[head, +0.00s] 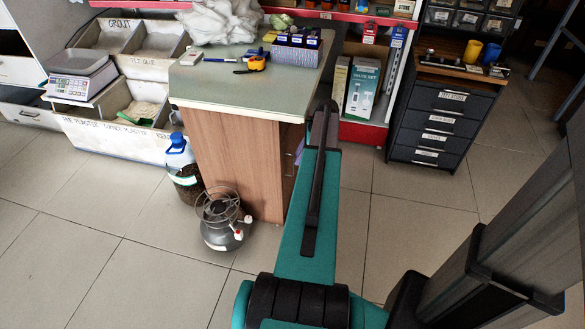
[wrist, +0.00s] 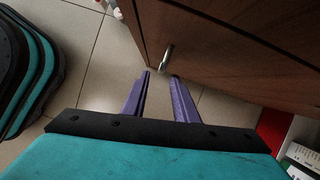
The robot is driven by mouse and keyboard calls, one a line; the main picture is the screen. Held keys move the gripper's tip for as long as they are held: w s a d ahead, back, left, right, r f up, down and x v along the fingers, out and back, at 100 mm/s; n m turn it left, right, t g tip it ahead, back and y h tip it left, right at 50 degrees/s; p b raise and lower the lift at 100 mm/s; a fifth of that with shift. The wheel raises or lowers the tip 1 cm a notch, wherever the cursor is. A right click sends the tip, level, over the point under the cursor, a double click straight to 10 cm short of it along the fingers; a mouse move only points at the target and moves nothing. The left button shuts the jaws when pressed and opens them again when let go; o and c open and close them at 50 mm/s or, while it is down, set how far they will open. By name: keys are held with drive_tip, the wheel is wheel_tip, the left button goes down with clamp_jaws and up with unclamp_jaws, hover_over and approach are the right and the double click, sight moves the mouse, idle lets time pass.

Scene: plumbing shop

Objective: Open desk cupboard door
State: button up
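The desk (head: 222,150) stands ahead in the head view, with a wooden side and a grey-green top. In the wrist view the brown wooden cupboard door (wrist: 235,45) fills the upper right and looks closed. A small metal handle (wrist: 166,58) sticks out near its lower left edge. My gripper (wrist: 161,77) is open, its two purple fingers pointing at the handle. The handle appears just beyond the fingertips, roughly between them; I cannot tell whether they touch. In the head view my arm hides most of the door side and the gripper.
A black drawer cabinet (head: 440,118) stands at the right. Boxes (head: 362,88) sit on a red shelf behind.

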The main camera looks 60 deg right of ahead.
sight(293, 167)
drive_tip(key=shift+b+x, duration=0.55)
drive_tip(key=shift+x, duration=2.95)
drive_tip(key=shift+s, duration=0.1)
clamp_jaws()
drive_tip(key=shift+a, duration=0.1)
drive_tip(key=shift+a+f, duration=0.1)
